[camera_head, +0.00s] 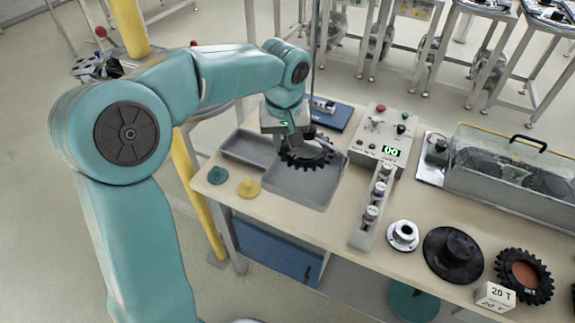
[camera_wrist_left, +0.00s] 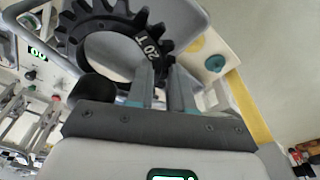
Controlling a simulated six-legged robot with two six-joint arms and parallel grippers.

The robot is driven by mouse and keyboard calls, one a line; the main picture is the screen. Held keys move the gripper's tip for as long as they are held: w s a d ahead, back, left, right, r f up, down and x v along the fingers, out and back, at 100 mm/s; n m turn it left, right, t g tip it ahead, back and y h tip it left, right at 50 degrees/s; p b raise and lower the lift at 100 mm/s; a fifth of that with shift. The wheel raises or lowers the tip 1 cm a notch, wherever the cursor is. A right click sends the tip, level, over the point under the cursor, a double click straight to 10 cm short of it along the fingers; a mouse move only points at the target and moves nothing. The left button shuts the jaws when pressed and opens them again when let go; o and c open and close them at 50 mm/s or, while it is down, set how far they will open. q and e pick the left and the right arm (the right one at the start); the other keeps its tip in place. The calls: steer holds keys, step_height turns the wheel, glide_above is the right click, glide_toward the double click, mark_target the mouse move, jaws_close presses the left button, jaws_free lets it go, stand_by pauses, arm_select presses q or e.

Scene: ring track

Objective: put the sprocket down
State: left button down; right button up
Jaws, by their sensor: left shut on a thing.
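The black toothed sprocket (camera_head: 318,160) is a ring over the back part of the grey tray (camera_head: 312,197). I cannot tell whether it touches the tray floor. In the left wrist view the sprocket (camera_wrist_left: 88,22) shows large, with its "20 T" marking and open centre. My right gripper is in neither view.
A smaller grey tray (camera_head: 246,147) adjoins at left. Green (camera_head: 217,175) and yellow (camera_head: 249,188) knobs stand at the table's left edge. A control box (camera_head: 383,135) stands right, with a black disc (camera_head: 440,270), another toothed gear (camera_head: 512,268) and a "20 T" block (camera_head: 494,296) farther right.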

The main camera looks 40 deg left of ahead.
mark_target(285, 174)
arm_select(q)
steer(key=shift+s+d+f, duration=0.1)
steer(key=shift+s+f, duration=0.1)
steer(key=shift+f, duration=0.45)
steer(key=shift+s+d+f, duration=0.1)
steer(key=shift+s+f, duration=0.05)
steer(key=shift+f, duration=0.45)
steer(key=f, duration=0.4)
steer(key=shift+w+a+f, duration=0.15)
steer(key=shift+w+f, duration=0.15)
steer(key=shift+s+f, duration=0.15)
steer(key=shift+f, duration=0.15)
steer(key=c, duration=1.4)
jaws_free()
steer(key=shift+f, duration=0.15)
steer(key=shift+o, duration=0.6)
steer(key=shift+r, duration=0.2)
